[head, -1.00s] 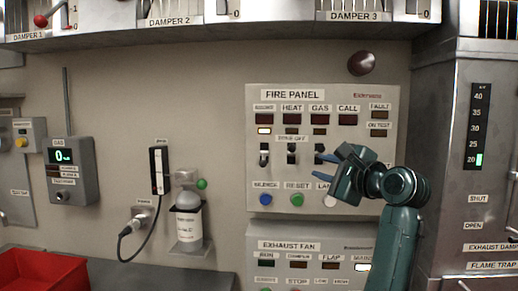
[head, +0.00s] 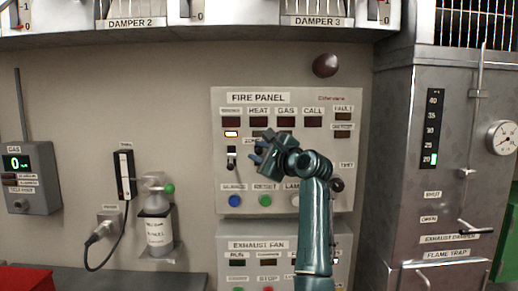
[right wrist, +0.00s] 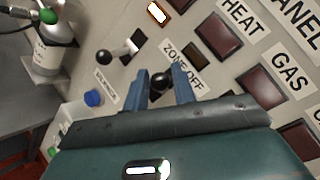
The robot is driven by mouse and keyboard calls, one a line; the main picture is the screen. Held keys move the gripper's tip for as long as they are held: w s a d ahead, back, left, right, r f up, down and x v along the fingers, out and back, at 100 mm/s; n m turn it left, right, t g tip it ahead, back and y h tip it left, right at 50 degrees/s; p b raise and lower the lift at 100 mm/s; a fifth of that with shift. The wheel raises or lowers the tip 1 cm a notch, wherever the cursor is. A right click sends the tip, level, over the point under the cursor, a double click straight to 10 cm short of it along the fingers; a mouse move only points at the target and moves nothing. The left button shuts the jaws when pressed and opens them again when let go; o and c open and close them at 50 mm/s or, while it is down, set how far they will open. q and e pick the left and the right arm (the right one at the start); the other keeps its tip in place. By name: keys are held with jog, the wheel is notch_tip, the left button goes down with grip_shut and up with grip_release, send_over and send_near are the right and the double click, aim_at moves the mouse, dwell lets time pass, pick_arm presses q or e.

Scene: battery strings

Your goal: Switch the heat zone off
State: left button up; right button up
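The fire panel (head: 345,200) is a pale wall box with a HEAT lamp (head: 259,123), dark, in its top row. Below, a ZONE OFF label stands over a row of toggle switches. My right gripper (head: 256,153) is at this row, in front of the toggle below HEAT, and hides it in the head view. In the right wrist view, a black toggle knob (right wrist: 162,82) lies between the blue fingers, which stand apart with gaps beside it. The left toggle (right wrist: 104,57) is outside the fingers. My left gripper is out of view.
An amber lamp (head: 231,134) is lit at the panel's upper left. Blue (head: 235,201) and green (head: 265,201) buttons sit below the toggles. The exhaust fan panel (head: 225,252) is underneath. A bottle (head: 157,230) hangs to the left; a steel cabinet (head: 400,190) stands to the right.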

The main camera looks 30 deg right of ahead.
jog(key=shift+w, duration=0.2)
grip_shut()
jog(key=f+t+b, duration=0.1)
jog(key=b, duration=0.2)
jog(key=shift+s+f+n, duration=0.15)
jog(key=shift+f+n, duration=0.05)
jog(key=shift+n, duration=0.2)
jog(key=shift+f+n+t+b, duration=0.3)
jog(key=shift+t+b, duration=0.1)
jog(key=shift+b, duration=0.4)
pick_arm(q)
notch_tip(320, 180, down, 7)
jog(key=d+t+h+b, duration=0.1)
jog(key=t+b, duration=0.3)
jog(key=b, duration=1.6)
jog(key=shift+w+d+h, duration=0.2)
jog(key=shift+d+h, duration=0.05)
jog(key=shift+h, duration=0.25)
pick_arm(e)
jog(key=shift+f+n+t+y, duration=0.4)
jog(key=shift+n+t+y, duration=0.6)
jog(key=shift+n, duration=0.35)
jog(key=shift+f+n+t+y, duration=0.35)
jog(key=shift+n+t+y, duration=0.6)
jog(key=shift+n, duration=0.45)
jog(key=shift+f+n+t+y, duration=0.4)
jog(key=shift+n+t+y, duration=0.35)
jog(key=shift+n+y, duration=0.5)
